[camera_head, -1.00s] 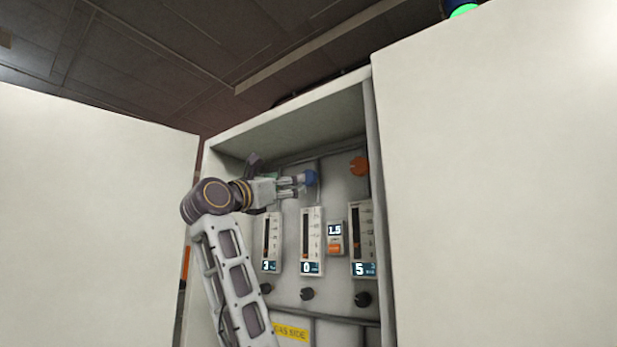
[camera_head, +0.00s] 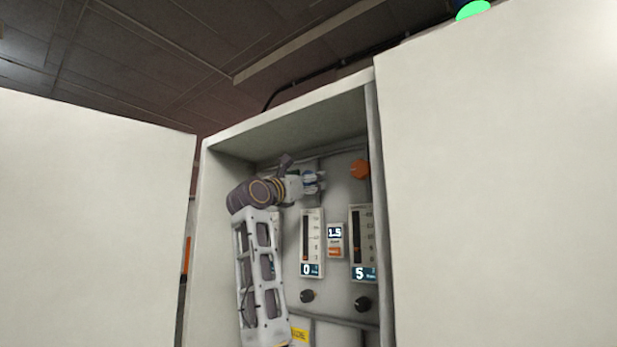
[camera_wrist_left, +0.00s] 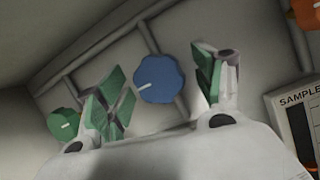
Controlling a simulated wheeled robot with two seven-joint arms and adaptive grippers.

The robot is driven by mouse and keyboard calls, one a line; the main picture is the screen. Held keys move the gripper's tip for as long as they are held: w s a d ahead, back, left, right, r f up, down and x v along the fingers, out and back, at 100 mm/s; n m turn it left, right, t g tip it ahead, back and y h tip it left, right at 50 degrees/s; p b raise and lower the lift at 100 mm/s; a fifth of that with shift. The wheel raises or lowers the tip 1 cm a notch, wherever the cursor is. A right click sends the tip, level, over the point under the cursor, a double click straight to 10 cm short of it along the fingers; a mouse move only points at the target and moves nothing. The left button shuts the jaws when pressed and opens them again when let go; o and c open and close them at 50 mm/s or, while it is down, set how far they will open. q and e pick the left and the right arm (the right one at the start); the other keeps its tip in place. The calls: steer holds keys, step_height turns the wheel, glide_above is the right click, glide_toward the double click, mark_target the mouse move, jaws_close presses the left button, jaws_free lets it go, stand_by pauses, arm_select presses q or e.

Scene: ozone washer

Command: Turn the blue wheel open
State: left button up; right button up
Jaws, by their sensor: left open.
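The blue wheel (camera_wrist_left: 160,79) is a lobed knob with a white pointer mark, on the cabinet's back panel. In the left wrist view it sits between the two fingers of my open left gripper (camera_wrist_left: 162,88), nearer the left finger, with panel visible around it. I cannot tell whether a finger touches it. My right gripper is not in view.
An orange knob (camera_head: 360,169) is to the right of the wheel. A green knob (camera_wrist_left: 64,123) is to its left. Gauges (camera_head: 312,241) and black knobs (camera_head: 307,296) are below. Open cabinet doors (camera_head: 90,220) flank both sides, and my left arm covers the panel's left part.

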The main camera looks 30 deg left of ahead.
arm_select(q)
steer(key=shift+w+r, duration=0.15)
steer(key=shift+w, duration=0.15)
steer(key=shift+c, duration=0.4)
steer(key=c, duration=0.9)
steer(key=shift+c, duration=0.2)
